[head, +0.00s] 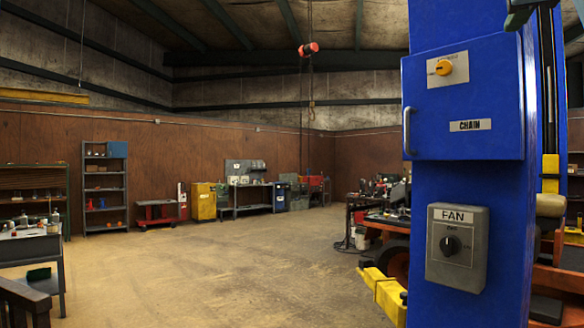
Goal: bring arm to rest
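Neither of my grippers can be made out in the head view. A blue lift post (468,240) stands close on the right. On it is a blue box (460,100) with a grey handle (408,132) on its left edge, a yellow rotary knob (443,68) on a pale plate, and a "CHAIN" label (470,125). The box's door looks shut. Below it is a grey switch box (457,247) labelled "FAN" with a dark round knob (451,244).
Yellow lift parts (384,293) stick out left of the post's foot. A cluttered workbench (385,212) stands behind it. A grey table (30,247) is at the left. Shelves (105,185) and a yellow cabinet (203,201) line the back wall. The middle floor (230,265) is clear.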

